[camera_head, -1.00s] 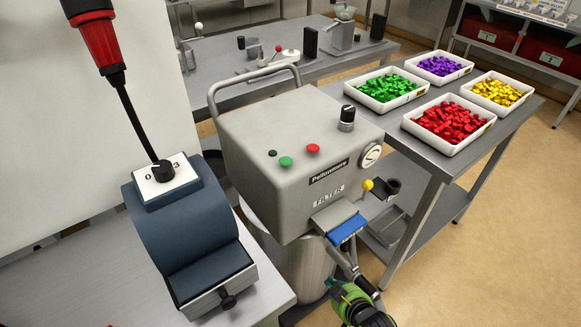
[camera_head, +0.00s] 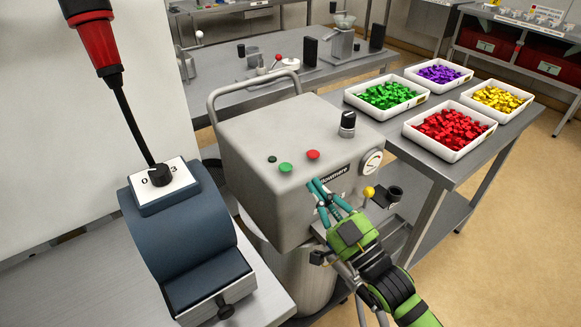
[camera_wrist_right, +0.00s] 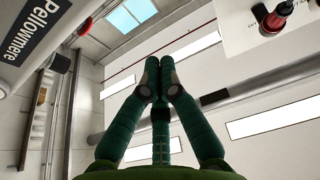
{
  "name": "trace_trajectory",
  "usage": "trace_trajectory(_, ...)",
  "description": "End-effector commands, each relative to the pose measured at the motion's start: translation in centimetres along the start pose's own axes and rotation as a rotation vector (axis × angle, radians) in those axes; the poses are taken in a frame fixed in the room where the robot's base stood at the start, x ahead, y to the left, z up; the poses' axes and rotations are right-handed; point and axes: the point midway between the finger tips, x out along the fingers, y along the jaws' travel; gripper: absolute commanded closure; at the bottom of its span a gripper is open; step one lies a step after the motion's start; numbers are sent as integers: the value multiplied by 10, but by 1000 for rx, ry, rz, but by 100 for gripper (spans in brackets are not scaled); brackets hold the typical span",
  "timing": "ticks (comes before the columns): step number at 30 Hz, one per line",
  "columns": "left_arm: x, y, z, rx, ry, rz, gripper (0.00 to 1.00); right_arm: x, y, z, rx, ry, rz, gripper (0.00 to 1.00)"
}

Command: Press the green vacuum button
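The green button (camera_head: 285,168) sits on the sloping top of the grey metal filter unit (camera_head: 245,140), left of a red button (camera_head: 313,155). My right gripper (camera_head: 318,184) is in front of the unit, with its teal fingers pointing up and left toward the top's front edge. Its tips are apart from the green button, to the right of and below it in the head view. The right wrist view shows the two fingertips (camera_wrist_right: 163,68) together with nothing between them. The gripper partly hides the unit's nameplate. My left gripper is in neither view.
A black knob (camera_head: 347,124) and a gauge (camera_head: 371,162) are on the unit's right side. Trays of coloured pieces (camera_head: 449,131) stand on the table at right.

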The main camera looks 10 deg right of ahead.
Motion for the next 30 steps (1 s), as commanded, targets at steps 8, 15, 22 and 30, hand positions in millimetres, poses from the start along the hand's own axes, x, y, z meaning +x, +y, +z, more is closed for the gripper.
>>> trace_trajectory(8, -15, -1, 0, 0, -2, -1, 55, 38, 0, -4, 0, 3, 1, 100)
trace_trajectory(15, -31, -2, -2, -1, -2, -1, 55, 90, 0, -4, -1, 1, 1, 100)
trace_trajectory(22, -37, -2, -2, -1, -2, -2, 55, 92, 0, 24, 1, -6, 2, 100)
trace_trajectory(30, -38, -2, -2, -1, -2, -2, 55, 86, 0, 38, 0, -1, 0, 100)
